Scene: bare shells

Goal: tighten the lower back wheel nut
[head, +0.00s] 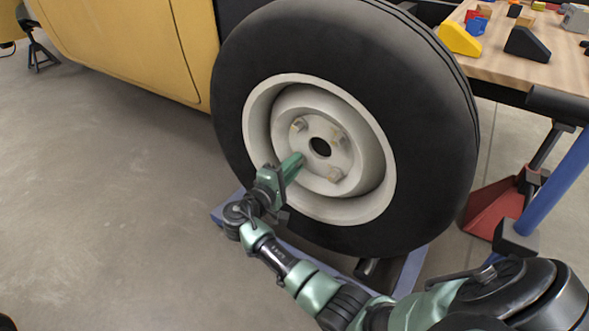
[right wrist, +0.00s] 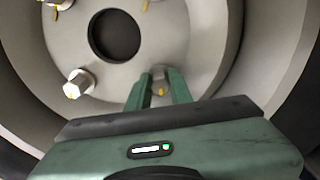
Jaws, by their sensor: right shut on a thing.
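The wheel (head: 345,60) has a black tyre and a pale rim, with a hub around a dark centre hole. My right gripper (head: 298,160) reaches the hub's lower left in the head view and hides the nut there. In the right wrist view, its two green fingers (right wrist: 163,88) are shut on this wheel nut (right wrist: 160,74), one on each side. Another nut (head: 335,174) shows at the hub's lower right, and one (head: 299,124) at its upper left. In the right wrist view, a hex nut with a yellow mark (right wrist: 78,83) stands left of the fingers. My left gripper is not in view.
A yellow car body (head: 120,40) is behind the wheel at left. A wooden table (head: 510,60) with coloured blocks stands at upper right. A red stand base (head: 492,207) is right of the tyre. A blue frame (head: 410,270) lies below it.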

